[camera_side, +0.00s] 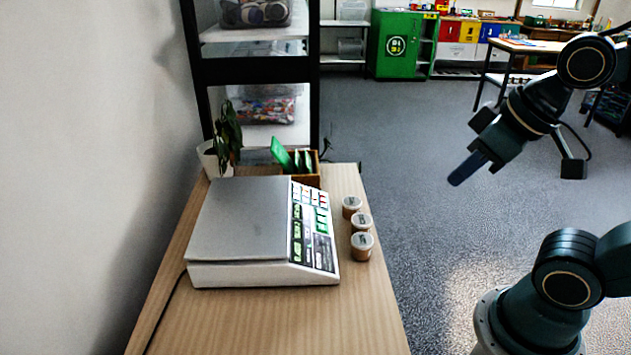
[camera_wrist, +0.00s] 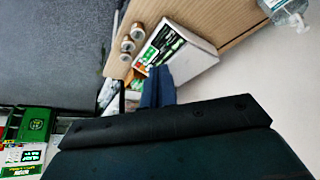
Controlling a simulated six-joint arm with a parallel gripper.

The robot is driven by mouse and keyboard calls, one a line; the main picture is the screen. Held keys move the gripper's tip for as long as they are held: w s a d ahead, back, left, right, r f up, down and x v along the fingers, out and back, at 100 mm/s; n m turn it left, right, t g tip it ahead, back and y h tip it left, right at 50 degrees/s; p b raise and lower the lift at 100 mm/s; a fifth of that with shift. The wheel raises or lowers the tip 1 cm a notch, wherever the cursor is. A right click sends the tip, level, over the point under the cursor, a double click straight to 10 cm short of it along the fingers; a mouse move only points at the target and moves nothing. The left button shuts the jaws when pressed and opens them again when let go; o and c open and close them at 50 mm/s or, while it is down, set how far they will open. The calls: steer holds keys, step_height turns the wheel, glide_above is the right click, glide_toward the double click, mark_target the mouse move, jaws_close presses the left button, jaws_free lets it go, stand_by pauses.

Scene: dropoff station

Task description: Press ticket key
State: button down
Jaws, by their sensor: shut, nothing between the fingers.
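A white and grey weighing scale (camera_side: 240,225) sits on the wooden table in the side view. Its sloped key panel (camera_side: 312,228) runs along the right side with several green, white and dark keys. The key labels are too small to read, so I cannot tell which is the ticket key. My gripper (camera_side: 468,168) is in the air to the right of the table, clear of the scale, with its blue fingers shut and empty. In the wrist view, the scale (camera_wrist: 193,57) lies beyond the shut fingers (camera_wrist: 157,80), which overlap part of it.
Several small lidded jars (camera_side: 361,246) stand just right of the scale. A wooden box with green cards (camera_side: 304,178) and a potted plant (camera_side: 225,140) stand behind it. A wall borders the table's left. A bottle (camera_wrist: 284,12) shows in the wrist view.

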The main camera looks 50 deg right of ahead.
steer(key=shift+w, duration=0.2)
steer(key=w+d+f+m+g+y, duration=0.1)
steer(key=w+d+m, duration=0.15)
steer(key=w, duration=0.75)
steer(key=w+d+f+m+g, duration=0.1)
steer(key=w+d+m, duration=0.15)
steer(key=w, duration=0.75)
steer(key=w+d+f+m+y, duration=0.1)
steer(key=w+d+f+m, duration=0.1)
steer(key=w+d+f, duration=0.4)
steer(key=w+d+f+m+y, duration=0.1)
steer(key=w+d+f, duration=0.4)
steer(key=f, duration=0.7)
steer(key=shift+w+d+f+m, duration=0.15)
steer(key=shift+w+d+m, duration=0.3)
steer(key=shift+w, duration=0.35)
steer(key=shift+a, duration=0.1)
